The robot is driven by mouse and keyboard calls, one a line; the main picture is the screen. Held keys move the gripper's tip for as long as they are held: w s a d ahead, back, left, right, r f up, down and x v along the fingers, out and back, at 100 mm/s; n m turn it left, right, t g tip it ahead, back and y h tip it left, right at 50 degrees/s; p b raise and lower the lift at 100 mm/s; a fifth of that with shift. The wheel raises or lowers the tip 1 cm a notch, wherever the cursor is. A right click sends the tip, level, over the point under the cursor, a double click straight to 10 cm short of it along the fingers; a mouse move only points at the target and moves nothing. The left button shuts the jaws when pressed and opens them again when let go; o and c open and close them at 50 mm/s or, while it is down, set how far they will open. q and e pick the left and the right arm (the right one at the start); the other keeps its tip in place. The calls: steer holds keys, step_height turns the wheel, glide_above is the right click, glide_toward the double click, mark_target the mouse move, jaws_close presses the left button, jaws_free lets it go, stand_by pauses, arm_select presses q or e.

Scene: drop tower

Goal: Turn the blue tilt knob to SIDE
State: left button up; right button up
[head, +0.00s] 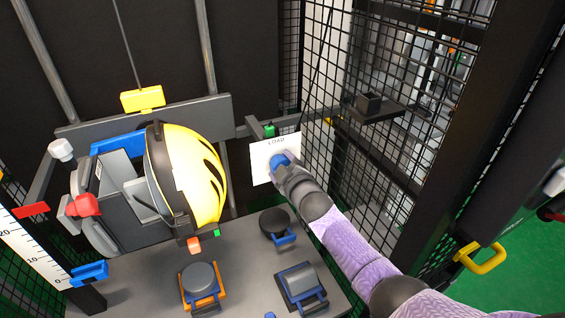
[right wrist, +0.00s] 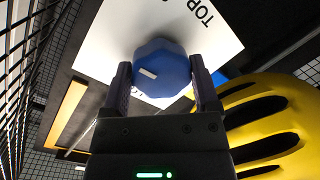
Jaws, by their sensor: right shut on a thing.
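The blue tilt knob (right wrist: 162,66) sits on a white label plate (right wrist: 105,40) and shows a short white mark on its face, left of its middle. The plate's word TOP is readable at upper right in the right wrist view; I see no SIDE mark. In the head view the knob (head: 279,160) is partly covered by my right gripper (head: 284,164), and the plate (head: 260,163) carries the word LOAD along its top. My right gripper, also in the right wrist view (right wrist: 165,70), is shut on the knob, one finger on each side. My left gripper is not in view.
A yellow-and-black helmet (head: 190,175) is mounted on the grey carriage left of the plate. Several anvils, such as one with an orange frame (head: 200,278), stand on the grey bench (head: 243,262) below. Black wire mesh (head: 350,130) rises close on the right.

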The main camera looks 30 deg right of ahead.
steer(key=m, duration=0.2)
steer(key=shift+f+m+y, duration=0.1)
steer(key=shift+m+y, duration=0.5)
steer(key=shift+m, duration=0.8)
steer(key=shift+f+m+y, duration=0.1)
steer(key=shift+m+y, duration=0.2)
steer(key=shift+m, duration=1.5)
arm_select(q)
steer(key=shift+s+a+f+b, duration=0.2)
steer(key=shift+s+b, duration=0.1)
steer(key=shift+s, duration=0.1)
arm_select(e)
steer(key=shift+m, duration=0.3)
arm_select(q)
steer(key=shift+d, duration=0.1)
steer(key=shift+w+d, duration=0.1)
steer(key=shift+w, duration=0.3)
arm_select(e)
steer(key=o, duration=1.1)
steer(key=shift+t, duration=0.3)
